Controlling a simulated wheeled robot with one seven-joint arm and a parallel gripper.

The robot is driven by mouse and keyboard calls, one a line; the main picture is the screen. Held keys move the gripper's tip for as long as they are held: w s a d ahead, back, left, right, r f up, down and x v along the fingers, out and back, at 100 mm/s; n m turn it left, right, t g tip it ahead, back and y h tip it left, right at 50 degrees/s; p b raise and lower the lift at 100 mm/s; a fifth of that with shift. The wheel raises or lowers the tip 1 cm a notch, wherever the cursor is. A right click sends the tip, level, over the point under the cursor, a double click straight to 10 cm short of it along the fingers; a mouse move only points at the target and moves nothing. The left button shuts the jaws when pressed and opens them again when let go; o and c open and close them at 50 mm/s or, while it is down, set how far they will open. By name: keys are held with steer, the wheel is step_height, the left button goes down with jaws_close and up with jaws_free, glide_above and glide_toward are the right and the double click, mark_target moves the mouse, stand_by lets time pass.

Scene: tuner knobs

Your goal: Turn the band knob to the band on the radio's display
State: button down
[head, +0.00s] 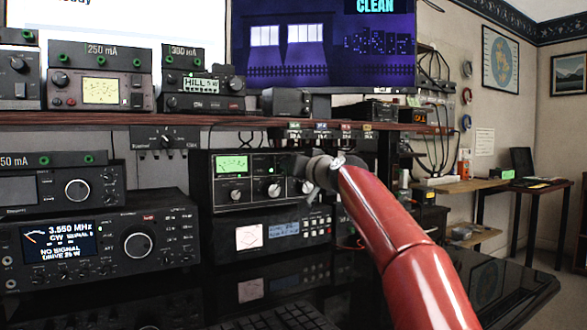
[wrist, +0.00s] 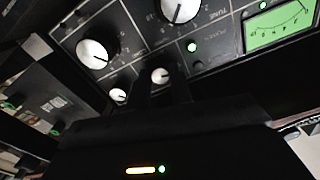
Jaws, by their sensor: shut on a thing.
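The radio (head: 95,245) stands at lower left; its blue display (head: 60,243) reads 3.550 MHz, CW, NO SIGNAL, DRIVE 25 W. The tuner (head: 258,168), with a green-lit meter and silver knobs, stands right of it. My gripper (head: 306,172) is at the tuner's right part and hides some of its face. In the wrist view my dark fingers (wrist: 162,92) are shut around a small silver knob (wrist: 160,75). Larger silver knobs (wrist: 93,53) and (wrist: 180,8) show beside and above it. Their labels are too small to tell which is the band knob.
A unit with a white meter and blue screen (head: 282,231) sits under the tuner. A shelf (head: 180,119) with more meters runs above. A keyboard (head: 275,318) lies on the dark desk in front. A small switch box (head: 165,138) hangs under the shelf.

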steer(key=c, duration=1.5)
jaws_free()
steer(key=b+v, duration=0.4)
steer(key=v, duration=0.3)
steer(key=shift+s+d, duration=0.2)
steer(key=shift+s, duration=0.1)
